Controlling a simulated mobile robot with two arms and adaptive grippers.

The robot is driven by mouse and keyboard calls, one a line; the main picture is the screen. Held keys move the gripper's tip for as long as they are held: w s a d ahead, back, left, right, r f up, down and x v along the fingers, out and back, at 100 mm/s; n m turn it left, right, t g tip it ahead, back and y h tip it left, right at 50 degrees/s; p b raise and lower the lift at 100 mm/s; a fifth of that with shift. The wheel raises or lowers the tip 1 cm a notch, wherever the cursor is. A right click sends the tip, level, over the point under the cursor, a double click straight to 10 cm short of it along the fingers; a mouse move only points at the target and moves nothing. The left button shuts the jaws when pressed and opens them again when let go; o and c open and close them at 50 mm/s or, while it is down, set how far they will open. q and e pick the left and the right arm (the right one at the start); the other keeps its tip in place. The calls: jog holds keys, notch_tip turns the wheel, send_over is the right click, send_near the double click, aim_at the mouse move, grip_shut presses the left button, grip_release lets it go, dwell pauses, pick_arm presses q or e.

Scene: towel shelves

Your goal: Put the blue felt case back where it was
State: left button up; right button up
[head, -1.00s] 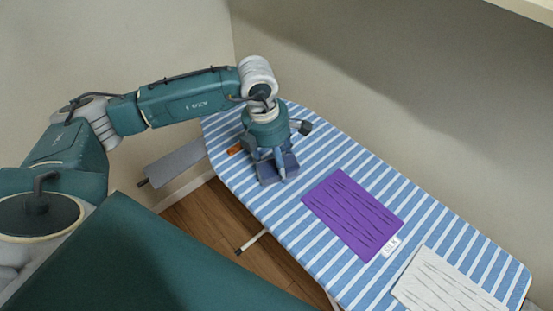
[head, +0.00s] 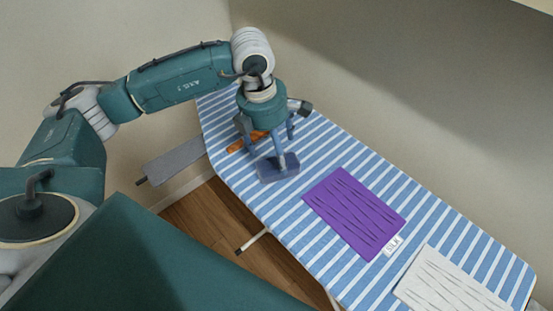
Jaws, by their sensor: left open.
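The blue felt case (head: 265,173), a small dark blue flat thing, lies on the blue-and-white striped ironing board (head: 318,141) near its far left end. My left gripper (head: 272,150) is open and points down just above and behind the case. One finger overlaps the case in the picture, so part of it is hidden. I cannot tell whether that finger touches it. My right gripper is not in view.
An orange item (head: 237,146) lies behind the case, partly hidden by my gripper. A purple cloth (head: 354,212) with a "SILK" label (head: 393,245) and a white cloth (head: 448,283) lie to the right. Walls stand behind the board.

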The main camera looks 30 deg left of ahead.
aim_at(269, 161)
pick_arm(q)
notch_tip(269, 161, up, 8)
jog(key=b, duration=0.1)
jog(key=shift+s+a+f, duration=0.2)
jog(key=shift+s+a, duration=0.2)
jog(key=shift+s, duration=0.05)
jog(key=shift+s+f, duration=0.1)
